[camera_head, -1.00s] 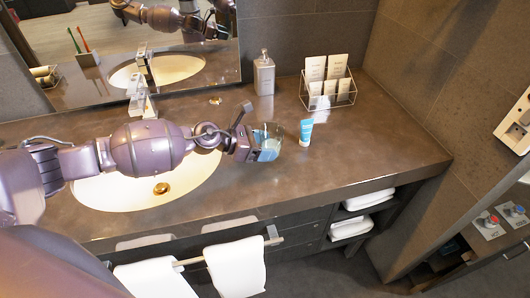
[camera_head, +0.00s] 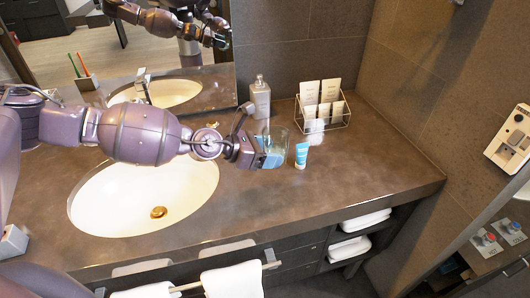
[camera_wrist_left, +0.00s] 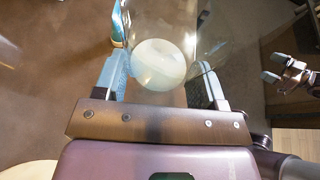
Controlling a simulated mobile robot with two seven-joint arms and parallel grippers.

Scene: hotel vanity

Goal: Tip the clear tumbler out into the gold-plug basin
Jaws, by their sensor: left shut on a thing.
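The clear tumbler (camera_head: 280,143) is at the tip of my left gripper (camera_head: 268,152), just left of a blue-and-white tube. In the left wrist view the tumbler (camera_wrist_left: 160,60) stands between the two fingers of my left gripper (camera_wrist_left: 165,85), which is shut on it. A pale round patch shows inside; I cannot tell whether it is liquid or the base. The tumbler looks about upright; I cannot tell whether it touches the counter. The white oval basin with the gold plug (camera_head: 158,212) lies left of the gripper, partly behind my arm. My right gripper (camera_wrist_left: 280,68) appears open and empty at the wrist view's right edge.
The tube (camera_head: 301,156) stands close to the tumbler's right. A soap dispenser (camera_head: 260,97) and a wire rack of cards (camera_head: 323,110) stand behind. A faucet (camera_head: 143,82) is at the basin's back. The counter's right part (camera_head: 370,170) is clear.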

